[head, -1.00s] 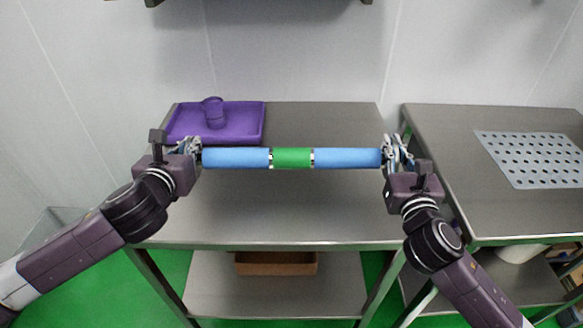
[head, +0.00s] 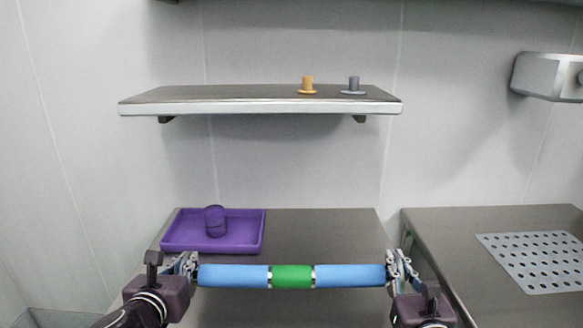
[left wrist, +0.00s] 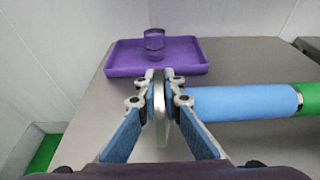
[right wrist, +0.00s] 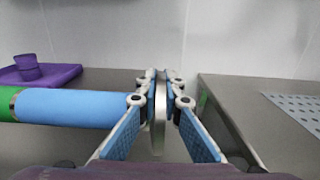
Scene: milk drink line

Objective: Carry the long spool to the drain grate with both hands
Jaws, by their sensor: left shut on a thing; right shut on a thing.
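The long spool (head: 292,276) has blue ends and a green middle band. It is held level, left to right, above the left steel table. My left gripper (head: 190,266) is shut on its left end; the left wrist view shows the fingers (left wrist: 160,90) closed on a pale end disc. My right gripper (head: 396,268) is shut on its right end; the right wrist view shows the same kind of grip on a disc (right wrist: 160,120). The drain grate (head: 540,260) is a grey perforated plate on the right steel table, apart from the spool. Its edge shows in the right wrist view (right wrist: 298,108).
A purple tray (head: 178,244) with a purple cup (head: 214,221) stands behind the spool's left part. A gap separates the left table (head: 325,225) from the right table (head: 440,232). A wall shelf (head: 220,97) holds a yellow piece (head: 307,85) and a grey piece (head: 353,86).

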